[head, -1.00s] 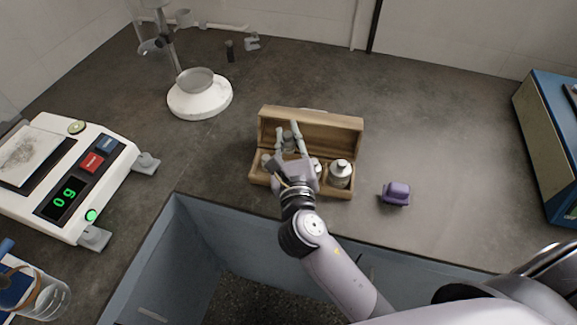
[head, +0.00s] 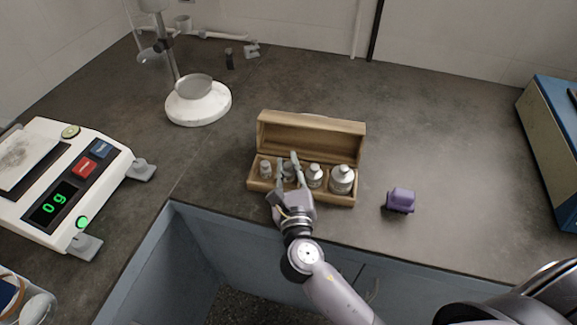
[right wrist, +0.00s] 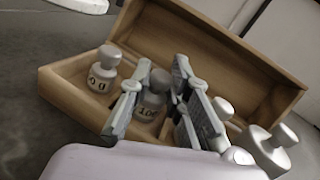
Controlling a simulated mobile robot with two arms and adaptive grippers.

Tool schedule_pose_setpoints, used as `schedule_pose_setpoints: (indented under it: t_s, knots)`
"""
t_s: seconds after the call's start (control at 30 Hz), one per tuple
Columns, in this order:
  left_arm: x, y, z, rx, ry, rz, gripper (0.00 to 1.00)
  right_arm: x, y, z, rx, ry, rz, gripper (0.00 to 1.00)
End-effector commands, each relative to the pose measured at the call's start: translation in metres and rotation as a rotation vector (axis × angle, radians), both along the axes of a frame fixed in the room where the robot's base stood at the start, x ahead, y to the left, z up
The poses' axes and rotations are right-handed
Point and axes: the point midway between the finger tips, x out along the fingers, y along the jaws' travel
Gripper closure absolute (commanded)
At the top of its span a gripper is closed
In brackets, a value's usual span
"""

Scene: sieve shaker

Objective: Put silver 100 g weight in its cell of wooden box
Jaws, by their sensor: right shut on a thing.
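The open wooden box (head: 311,134) stands on the bench with its lid raised at the back. Several silver knobbed weights sit in a row in it. My right gripper (head: 289,168) reaches into the box from the front and is shut on the silver 100 g weight (right wrist: 153,100), whose label partly shows between the fingers. The weight stands upright at the second cell from the left; whether its base touches the cell floor is hidden. A smaller weight (head: 265,169) is to its left, and larger weights (head: 315,177) (head: 342,180) are to its right. My left gripper is not in view.
A purple block (head: 400,201) lies right of the box. A balance (head: 62,185) reading 0 g stands at left, and a stand with a round white base (head: 198,104) is behind. The bench right of the box is mostly clear.

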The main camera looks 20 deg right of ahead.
Motion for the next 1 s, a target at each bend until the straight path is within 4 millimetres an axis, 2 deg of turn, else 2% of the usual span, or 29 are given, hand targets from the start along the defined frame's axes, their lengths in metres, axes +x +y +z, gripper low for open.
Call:
schedule_pose_setpoints:
  t_s: [0.13,0.5,0.67,1.0]
  knots:
    - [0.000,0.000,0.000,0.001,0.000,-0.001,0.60,0.000,0.000,-0.001,0.000,0.000,0.000,0.74]
    - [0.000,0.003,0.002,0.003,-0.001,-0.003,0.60,-0.002,0.001,0.003,0.000,0.002,0.000,0.74]
    - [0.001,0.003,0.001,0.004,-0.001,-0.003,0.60,-0.026,0.006,0.001,0.000,0.004,0.002,0.74]
    - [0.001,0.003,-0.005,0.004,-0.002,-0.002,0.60,-0.095,0.020,0.000,0.000,0.004,0.001,0.74]
